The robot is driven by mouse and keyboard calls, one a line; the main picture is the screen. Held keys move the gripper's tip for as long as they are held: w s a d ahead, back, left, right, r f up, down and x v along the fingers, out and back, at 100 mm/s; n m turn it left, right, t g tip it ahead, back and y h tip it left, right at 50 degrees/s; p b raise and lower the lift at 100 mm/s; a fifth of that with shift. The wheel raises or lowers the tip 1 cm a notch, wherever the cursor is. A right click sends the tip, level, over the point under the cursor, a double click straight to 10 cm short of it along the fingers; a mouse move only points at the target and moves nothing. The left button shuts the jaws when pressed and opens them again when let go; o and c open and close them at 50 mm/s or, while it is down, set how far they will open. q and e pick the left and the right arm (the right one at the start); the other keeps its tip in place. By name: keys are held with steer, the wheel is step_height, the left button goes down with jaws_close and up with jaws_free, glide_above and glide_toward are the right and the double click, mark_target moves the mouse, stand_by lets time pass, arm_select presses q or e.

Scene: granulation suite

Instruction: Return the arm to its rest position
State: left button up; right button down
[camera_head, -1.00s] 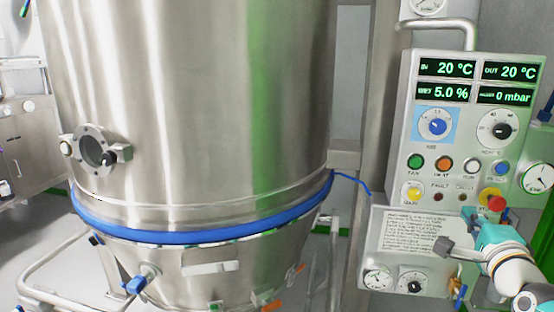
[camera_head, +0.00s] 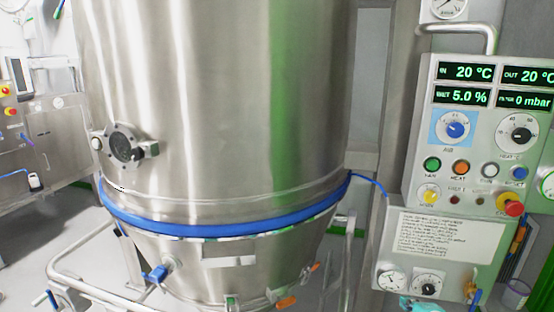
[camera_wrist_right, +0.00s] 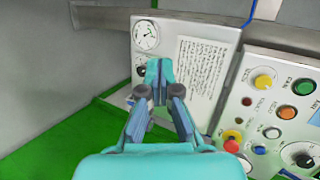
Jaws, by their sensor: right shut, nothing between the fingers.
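My right gripper (camera_wrist_right: 160,92) is teal with dark grey finger pads. In the right wrist view it is shut with nothing held, in front of the lower panel with the printed label. In the head view only a teal bit of my right arm (camera_head: 418,303) shows at the bottom edge, below the small gauges. My left gripper is in neither view.
A large steel vessel (camera_head: 215,110) with a blue band (camera_head: 230,226) fills the middle. The control panel (camera_head: 478,130) with displays, knobs, coloured buttons and a red stop button (camera_head: 513,208) stands at right. A label plate (camera_head: 448,235) is below it. Green floor (camera_wrist_right: 50,150) shows open at left.

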steer(key=s+a+f+n+g+y, duration=0.1)
steer(key=s+a+f+n+g, duration=0.1)
steer(key=s+a+f, duration=0.35)
steer(key=s+a+f+n+g+y, duration=0.1)
steer(key=s+a+f+n+g, duration=0.15)
steer(key=f, duration=0.65)
steer(key=s+a+f+n+g+y, duration=0.1)
steer(key=s+a+f+g, duration=0.2)
steer(key=f, duration=0.4)
steer(key=s+a+f+n+g, duration=0.1)
steer(key=s+a+f+n, duration=0.1)
steer(key=s, duration=0.3)
steer(key=s+a+f+n+g+y, duration=0.1)
steer(key=s+a+f+n+g, duration=0.1)
steer(key=s+n, duration=0.3)
steer(key=s+a+f+n+g, duration=0.1)
steer(key=s+a+f+n, duration=0.3)
steer(key=s, duration=0.2)
steer(key=shift+s+y+p, duration=0.3)
steer(key=shift+s+y, duration=0.1)
steer(key=shift+d, duration=0.1)
